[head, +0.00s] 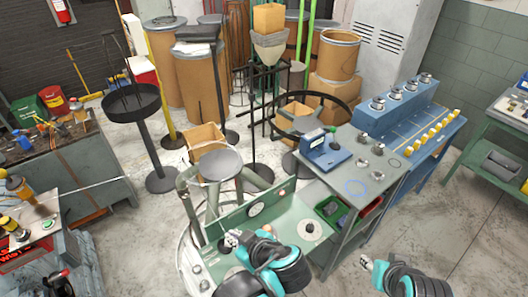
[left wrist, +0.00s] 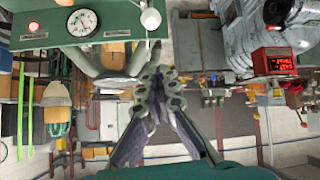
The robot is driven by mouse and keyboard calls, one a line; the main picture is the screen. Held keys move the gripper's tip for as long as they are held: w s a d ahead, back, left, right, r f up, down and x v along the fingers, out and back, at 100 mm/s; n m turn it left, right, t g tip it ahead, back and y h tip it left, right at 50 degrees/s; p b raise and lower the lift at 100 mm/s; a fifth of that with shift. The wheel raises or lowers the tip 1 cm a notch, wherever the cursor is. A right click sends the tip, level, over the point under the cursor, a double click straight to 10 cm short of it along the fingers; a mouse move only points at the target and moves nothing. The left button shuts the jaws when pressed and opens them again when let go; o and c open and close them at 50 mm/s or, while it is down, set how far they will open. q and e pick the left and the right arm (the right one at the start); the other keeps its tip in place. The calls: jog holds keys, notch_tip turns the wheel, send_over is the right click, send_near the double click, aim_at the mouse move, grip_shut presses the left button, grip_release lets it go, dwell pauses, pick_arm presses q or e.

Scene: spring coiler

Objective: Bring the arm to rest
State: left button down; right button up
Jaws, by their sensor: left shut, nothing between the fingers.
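My left gripper (head: 232,239) is in front of the green machine panel (head: 228,221), at the lower middle of the head view. Its fingers are shut with nothing between them; they also show closed together in the left wrist view (left wrist: 160,75). My left arm, teal and black, reaches up from the bottom edge. My right gripper (head: 366,263) shows only as a small grey tip at the lower right, beside its teal and black arm, over the floor. Its fingers are too small to read.
The green panel carries a round gauge (head: 256,209). A grey table (head: 345,177) holds a blue device (head: 327,152), and a blue bench (head: 412,124) stands behind it. A cluttered workbench (head: 62,150) is at left. Bare floor (head: 420,225) lies at lower right.

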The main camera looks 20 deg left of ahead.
pick_arm(q)
jog(key=f+m+h+b, duration=0.1)
jog(key=m+h+b, duration=0.1)
jog(key=m, duration=0.2)
jog(key=f+m+t+h+b, duration=0.1)
jog(key=f+m+h+b, duration=0.1)
jog(key=m+h+b, duration=0.1)
jog(key=w+f+m+h+b, duration=0.1)
jog(key=f+m+h+b, duration=0.1)
jog(key=m, duration=0.3)
jog(key=shift+d+f+m+h, duration=0.2)
jog(key=shift+d+m+h, duration=0.2)
jog(key=shift+h, duration=0.3)
